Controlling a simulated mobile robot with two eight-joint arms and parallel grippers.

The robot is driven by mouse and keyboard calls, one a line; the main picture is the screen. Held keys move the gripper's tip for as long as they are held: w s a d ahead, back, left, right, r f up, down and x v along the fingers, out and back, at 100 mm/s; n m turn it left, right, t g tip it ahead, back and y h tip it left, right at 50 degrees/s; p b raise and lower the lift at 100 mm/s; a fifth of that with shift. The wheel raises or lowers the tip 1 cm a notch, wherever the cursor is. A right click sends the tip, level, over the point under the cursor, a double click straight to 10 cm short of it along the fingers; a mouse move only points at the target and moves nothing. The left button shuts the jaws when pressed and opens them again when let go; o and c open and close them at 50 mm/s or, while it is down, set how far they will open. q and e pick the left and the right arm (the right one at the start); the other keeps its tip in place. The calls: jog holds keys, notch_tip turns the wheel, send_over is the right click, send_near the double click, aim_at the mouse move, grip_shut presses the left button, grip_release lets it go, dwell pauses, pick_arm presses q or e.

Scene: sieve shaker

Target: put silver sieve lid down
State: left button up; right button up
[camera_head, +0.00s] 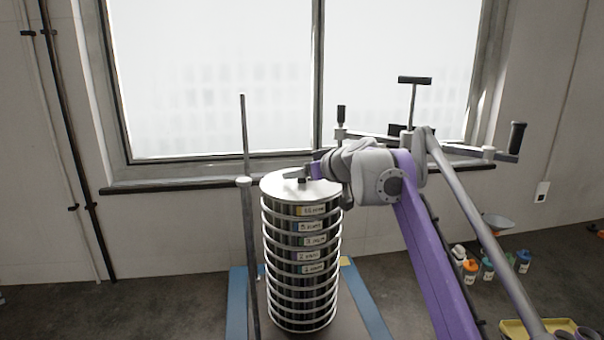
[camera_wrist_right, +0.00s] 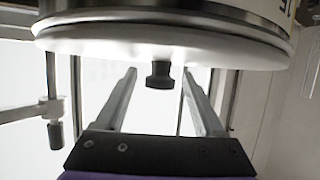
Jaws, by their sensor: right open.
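The silver sieve lid (camera_head: 290,188) lies flat on top of the tall stack of sieves (camera_head: 302,262) in the head view. In the right wrist view the lid (camera_wrist_right: 165,45) shows upside down, with its dark knob (camera_wrist_right: 158,76) pointing down in the picture. My right gripper (camera_head: 312,170) is at the lid's top, beside the knob. In the wrist view its two fingers (camera_wrist_right: 159,84) are apart, one on each side of the knob, with visible gaps. My left gripper is not in view.
A thin upright rod (camera_head: 246,210) stands just left of the stack. A crossbar with handles (camera_head: 410,138) is behind my right arm. Several small bottles (camera_head: 487,269) and a yellow tray (camera_head: 535,328) are on the floor at the right. A window is behind.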

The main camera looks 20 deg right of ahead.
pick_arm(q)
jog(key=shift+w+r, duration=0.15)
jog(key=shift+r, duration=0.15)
pick_arm(e)
jog(key=v, duration=1.2)
